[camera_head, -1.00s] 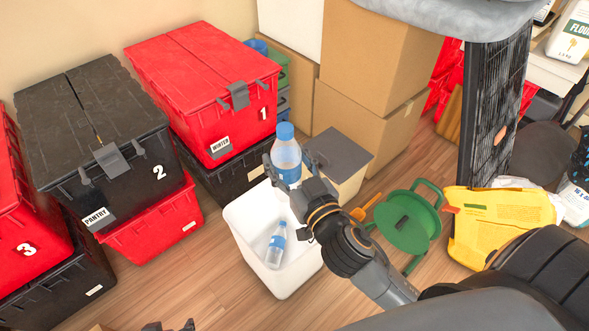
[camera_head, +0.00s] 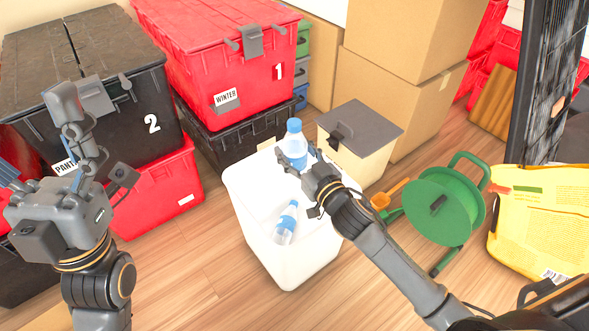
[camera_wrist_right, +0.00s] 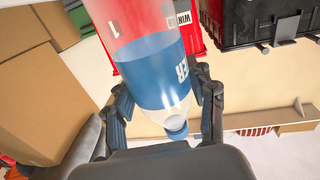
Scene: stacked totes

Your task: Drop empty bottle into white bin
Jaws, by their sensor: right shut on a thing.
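My right gripper (camera_head: 300,163) is shut on a clear bottle (camera_head: 293,146) with a blue cap and blue label. The bottle is about upright, over the far part of the white bin (camera_head: 262,245). In the right wrist view the bottle (camera_wrist_right: 152,72) sits between both fingers, cap toward the palm. A second clear bottle with a blue label (camera_head: 286,224) lies tilted inside the bin. My left gripper (camera_head: 75,150) is raised at the left, in front of the black tote; its finger opening is unclear.
Red tote 1 (camera_head: 205,60) and black tote 2 (camera_head: 140,105) stand behind the bin, stacked on others. A grey-lidded box (camera_head: 358,140), a green reel (camera_head: 440,205) and a yellow bag (camera_head: 540,225) stand to the right. Wooden floor lies clear in front of the bin.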

